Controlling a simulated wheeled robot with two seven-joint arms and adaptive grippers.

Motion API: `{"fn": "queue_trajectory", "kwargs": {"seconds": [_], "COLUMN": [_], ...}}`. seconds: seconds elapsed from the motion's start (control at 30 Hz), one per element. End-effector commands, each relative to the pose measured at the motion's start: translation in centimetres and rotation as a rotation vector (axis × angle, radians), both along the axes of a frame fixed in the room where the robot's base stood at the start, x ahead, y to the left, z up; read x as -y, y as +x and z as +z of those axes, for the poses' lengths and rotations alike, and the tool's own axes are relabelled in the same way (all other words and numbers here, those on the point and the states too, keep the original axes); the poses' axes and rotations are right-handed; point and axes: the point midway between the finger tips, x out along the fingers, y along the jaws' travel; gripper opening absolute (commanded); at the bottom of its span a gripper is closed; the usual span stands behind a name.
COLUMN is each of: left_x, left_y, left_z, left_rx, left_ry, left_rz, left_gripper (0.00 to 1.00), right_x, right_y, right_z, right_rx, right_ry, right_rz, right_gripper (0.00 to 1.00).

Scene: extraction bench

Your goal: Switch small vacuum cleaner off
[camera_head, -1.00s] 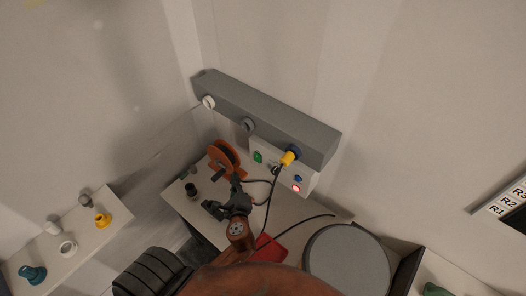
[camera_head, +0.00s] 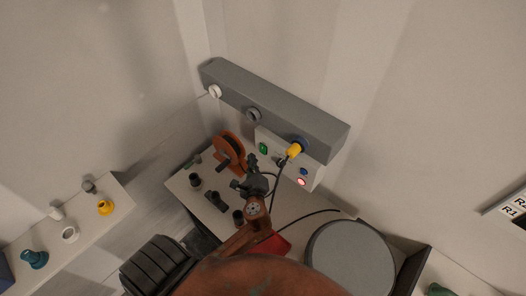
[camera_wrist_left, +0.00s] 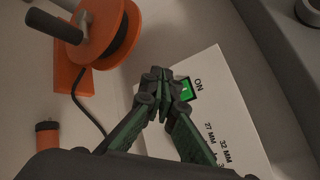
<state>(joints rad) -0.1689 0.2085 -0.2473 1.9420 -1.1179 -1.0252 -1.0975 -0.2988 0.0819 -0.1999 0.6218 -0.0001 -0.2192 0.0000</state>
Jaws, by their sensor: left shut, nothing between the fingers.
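A white control box (camera_head: 281,156) stands below the grey rail, with a green button (camera_head: 263,148) on its left, a blue button (camera_head: 304,171) and a glowing red button (camera_head: 301,182) on its right. In the left wrist view the green button (camera_wrist_left: 187,91) sits beside the word ON. My left gripper (camera_head: 251,164) is shut and empty, just in front of the box's left side. In the left wrist view its closed tips (camera_wrist_left: 165,84) overlap the green button's edge; I cannot tell whether they touch. The right gripper is not in view.
A grey rail (camera_head: 280,108) with ports runs above the box. An orange reel (camera_head: 228,150) stands left of my gripper. Dark fittings (camera_head: 195,181) lie on the bench. A grey round lid (camera_head: 350,260) is at front right.

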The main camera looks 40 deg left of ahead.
Motion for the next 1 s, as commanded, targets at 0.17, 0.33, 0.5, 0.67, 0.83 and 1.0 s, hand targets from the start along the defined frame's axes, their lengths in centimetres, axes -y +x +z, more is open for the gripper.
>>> {"fn": "queue_trajectory", "kwargs": {"seconds": [0.17, 0.33, 0.5, 0.67, 0.83, 1.0], "left_x": [0.2, 0.2, 0.2, 0.2, 0.2, 0.2], "left_y": [2.1, 3.1, 3.4, 3.4, 3.3, 3.3], "left_z": [-0.3, -0.4, -0.5, -0.5, -0.5, -0.5], "left_rx": [0.000, 0.000, 0.000, 0.000, 0.000, 0.000], "left_ry": [0.001, 0.001, 0.000, 0.000, 0.000, 0.000], "left_rz": [0.001, 0.001, 0.001, 0.001, 0.001, 0.001], "left_gripper": [0.00, 0.00, 0.00, 0.00, 0.00, 0.00], "right_x": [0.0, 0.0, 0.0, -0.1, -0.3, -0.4], "right_y": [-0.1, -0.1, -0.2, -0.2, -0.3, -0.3], "right_z": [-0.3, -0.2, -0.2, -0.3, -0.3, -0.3], "right_rx": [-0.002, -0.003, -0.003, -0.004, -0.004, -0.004], "right_ry": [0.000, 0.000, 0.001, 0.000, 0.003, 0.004], "right_rz": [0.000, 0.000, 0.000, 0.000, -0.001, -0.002], "right_gripper": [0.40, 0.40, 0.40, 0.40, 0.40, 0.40]}}
